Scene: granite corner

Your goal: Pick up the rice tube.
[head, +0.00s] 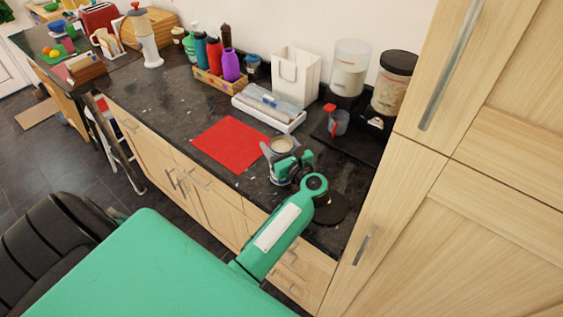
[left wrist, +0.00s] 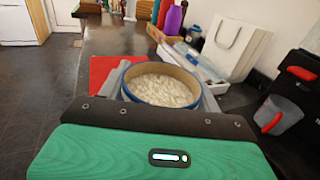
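The rice tube (head: 283,144) is a round, open-topped container filled with pale grains, at the near edge of the dark counter. In the left wrist view the rice tube (left wrist: 163,88) shows its tan inner wall and blue outer rim. My left gripper (head: 281,158) is at the tube, with one grey finger on each side of it. In the left wrist view the left gripper's fingers (left wrist: 161,97) are close against its sides; whether they press on it is unclear. The tube's lower part and base are mostly hidden. My right gripper is not in view.
A red mat (head: 230,143) lies left of the tube. Behind stand a white tray (head: 268,113), a white bag (head: 296,76) and a crate of bottles (head: 217,84). Dispensers (head: 347,75) and a red-handled jug (head: 338,122) are at right, beside a tall wooden cabinet (head: 415,180).

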